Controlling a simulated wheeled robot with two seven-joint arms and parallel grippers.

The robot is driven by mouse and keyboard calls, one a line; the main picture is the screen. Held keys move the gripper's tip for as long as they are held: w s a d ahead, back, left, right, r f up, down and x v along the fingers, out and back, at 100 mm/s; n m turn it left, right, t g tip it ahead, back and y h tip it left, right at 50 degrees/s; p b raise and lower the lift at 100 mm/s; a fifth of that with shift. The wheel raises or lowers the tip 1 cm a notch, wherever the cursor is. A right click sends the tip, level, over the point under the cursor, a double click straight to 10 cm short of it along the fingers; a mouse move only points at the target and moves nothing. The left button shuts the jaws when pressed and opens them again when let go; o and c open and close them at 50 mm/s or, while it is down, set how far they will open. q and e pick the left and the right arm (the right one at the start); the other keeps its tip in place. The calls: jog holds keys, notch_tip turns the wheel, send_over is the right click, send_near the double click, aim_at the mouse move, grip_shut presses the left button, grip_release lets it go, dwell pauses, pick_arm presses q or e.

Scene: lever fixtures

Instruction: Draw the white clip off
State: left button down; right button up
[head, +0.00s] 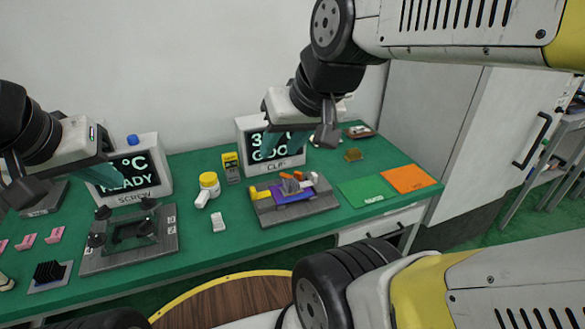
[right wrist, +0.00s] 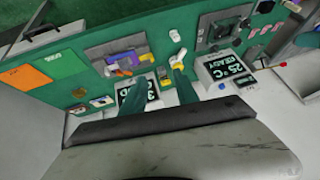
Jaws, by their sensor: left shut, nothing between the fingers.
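The clip fixture (head: 295,203) is a grey base on the green table, holding purple, orange, yellow and grey parts. A small whitish piece (head: 313,176) at its far right side looks like the white clip; its shape is too small to make out. The fixture also shows in the right wrist view (right wrist: 98,54). My right gripper (head: 299,138) is open and empty, above and behind the fixture, in front of the CLIP display. Its two teal fingers stand apart in the right wrist view (right wrist: 155,85). My left gripper (head: 108,168) is shut and empty, in front of the SCREW display.
A second fixture (head: 130,240) with black knobs sits at left. A yellow-capped bottle (head: 208,182), a white block (head: 218,222) and a yellow meter (head: 231,167) stand between the fixtures. Green (head: 364,191) and orange (head: 408,179) mats lie at right. Displays stand along the back.

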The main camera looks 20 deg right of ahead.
dwell(0.4)
jog(key=g+h, duration=0.2)
jog(key=g, duration=0.4)
send_over(315, 174)
notch_tip(315, 174, down, 20)
jog(key=shift+a+f, duration=0.1)
jog(key=shift+a, duration=0.05)
jog(key=shift+f, duration=4)
grip_shut()
jog(key=shift+w, duration=0.1)
